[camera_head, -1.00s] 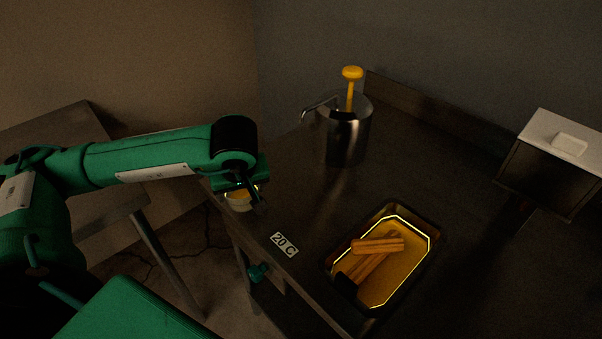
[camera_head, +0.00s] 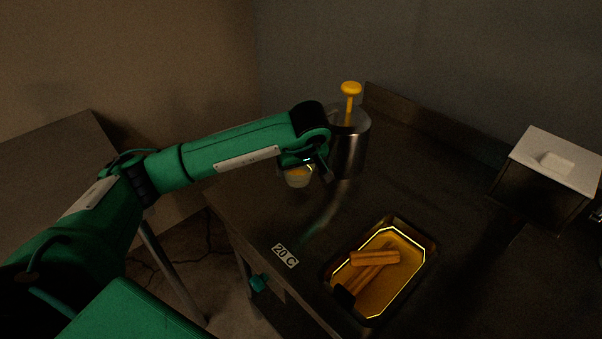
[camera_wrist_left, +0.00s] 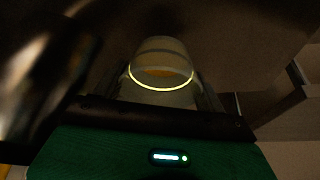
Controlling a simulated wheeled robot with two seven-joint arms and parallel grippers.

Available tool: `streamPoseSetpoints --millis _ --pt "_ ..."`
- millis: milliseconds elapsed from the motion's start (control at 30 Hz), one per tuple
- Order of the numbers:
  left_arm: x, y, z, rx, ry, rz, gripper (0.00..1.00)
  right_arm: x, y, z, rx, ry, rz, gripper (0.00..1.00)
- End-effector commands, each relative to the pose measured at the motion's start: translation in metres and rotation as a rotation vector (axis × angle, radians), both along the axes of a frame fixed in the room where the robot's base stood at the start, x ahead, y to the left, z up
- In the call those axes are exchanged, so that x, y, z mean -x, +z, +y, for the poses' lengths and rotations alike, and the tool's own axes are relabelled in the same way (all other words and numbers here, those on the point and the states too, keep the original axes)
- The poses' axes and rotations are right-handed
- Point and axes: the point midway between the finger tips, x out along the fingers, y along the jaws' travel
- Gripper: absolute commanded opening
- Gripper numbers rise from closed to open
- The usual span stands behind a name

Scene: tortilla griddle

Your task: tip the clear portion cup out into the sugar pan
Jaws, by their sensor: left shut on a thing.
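The clear portion cup (camera_head: 298,180) hangs under my left gripper (camera_head: 308,168), which is shut on it above the counter, left of the steel dispenser. In the left wrist view the cup (camera_wrist_left: 160,75) sits between the fingers, with a bright ring around it and something orange-yellow inside. The sugar pan (camera_head: 424,262) is a dark rectangular pan with golden sugar and several brown churro-like sticks, to the right and nearer than the cup. My right gripper is not seen.
A steel pump dispenser (camera_head: 350,150) with a yellow knob stands just beside my left gripper. A white-topped box (camera_head: 560,160) stands at the right. A "20 C" label (camera_head: 285,256) marks the counter's front edge. The counter between cup and pan is clear.

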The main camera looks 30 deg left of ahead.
Motion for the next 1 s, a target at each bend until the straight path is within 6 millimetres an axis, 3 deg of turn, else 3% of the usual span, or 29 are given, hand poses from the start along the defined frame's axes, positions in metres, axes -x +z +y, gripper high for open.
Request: streamPoseSetpoints --millis 67,300,667,700,767,800,1000 --pt "-0.011 0.002 -0.006 0.002 0.001 0.0 0.47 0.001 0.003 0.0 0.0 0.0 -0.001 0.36" --pt "-0.01 -0.03 -0.004 0.001 0.0 0.002 0.47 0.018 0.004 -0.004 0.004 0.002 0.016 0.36" --pt "-0.01 -0.035 -0.004 0.0 0.0 0.0 0.47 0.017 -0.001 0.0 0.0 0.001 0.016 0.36" --pt "-0.01 -0.034 -0.004 0.001 0.0 0.001 0.79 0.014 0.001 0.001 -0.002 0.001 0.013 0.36" --pt "-0.01 -0.034 -0.004 0.001 0.0 0.001 0.91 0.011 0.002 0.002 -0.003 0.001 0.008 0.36" --pt "-0.01 -0.034 -0.004 0.001 0.0 0.001 0.95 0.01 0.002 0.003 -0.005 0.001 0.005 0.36" --pt "-0.01 -0.034 -0.004 0.001 0.0 0.001 0.95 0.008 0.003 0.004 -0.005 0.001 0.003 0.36"
